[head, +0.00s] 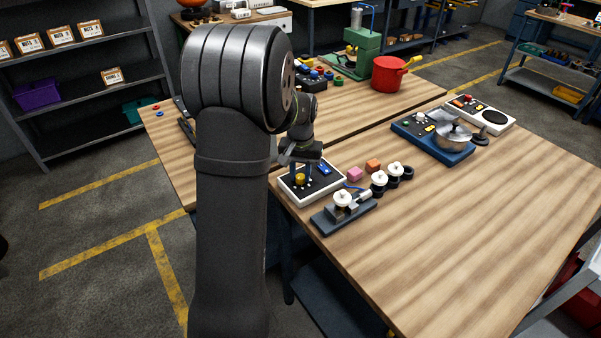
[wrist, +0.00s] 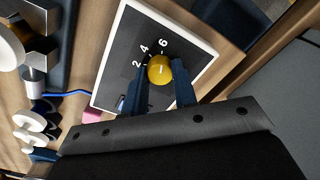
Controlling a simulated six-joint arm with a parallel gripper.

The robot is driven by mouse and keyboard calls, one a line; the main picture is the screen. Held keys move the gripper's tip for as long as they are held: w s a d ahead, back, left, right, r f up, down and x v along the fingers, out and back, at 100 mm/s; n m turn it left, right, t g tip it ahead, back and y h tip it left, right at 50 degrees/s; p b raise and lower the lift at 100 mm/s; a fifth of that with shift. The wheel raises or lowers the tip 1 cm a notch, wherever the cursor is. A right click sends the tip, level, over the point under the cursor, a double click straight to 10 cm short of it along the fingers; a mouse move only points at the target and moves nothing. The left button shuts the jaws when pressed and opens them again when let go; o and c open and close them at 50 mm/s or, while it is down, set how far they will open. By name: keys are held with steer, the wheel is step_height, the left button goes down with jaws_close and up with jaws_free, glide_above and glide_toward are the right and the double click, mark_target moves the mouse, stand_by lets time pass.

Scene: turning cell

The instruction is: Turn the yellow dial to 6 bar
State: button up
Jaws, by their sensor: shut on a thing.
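The yellow dial (wrist: 160,69) sits on a dark panel (wrist: 128,45) with a white border, and it also shows in the head view (head: 299,180). The white numbers 2, 4 and 6 run along one side of the dial in the wrist view. A small pale mark shows on the dial's face, but I cannot tell exactly which number it points to. My gripper (wrist: 159,73) has one blue finger on each side of the dial and is shut on it. The fingers hide parts of the panel.
A dark fixture (head: 343,212) with a white round knob stands close beside the panel. Several white and black round parts, a pink block (head: 354,174) and an orange block (head: 373,166) lie nearby. A blue unit (head: 432,139) with a metal bowl is farther back. The table's right front is clear.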

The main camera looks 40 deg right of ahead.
mark_target(300, 176)
stand_by(0.3)
steer(key=o, duration=1)
step_height(300, 176, up, 17)
steer(key=shift+r, duration=0.2)
step_height(300, 176, down, 18)
steer(key=shift+r, duration=0.25)
stand_by(0.5)
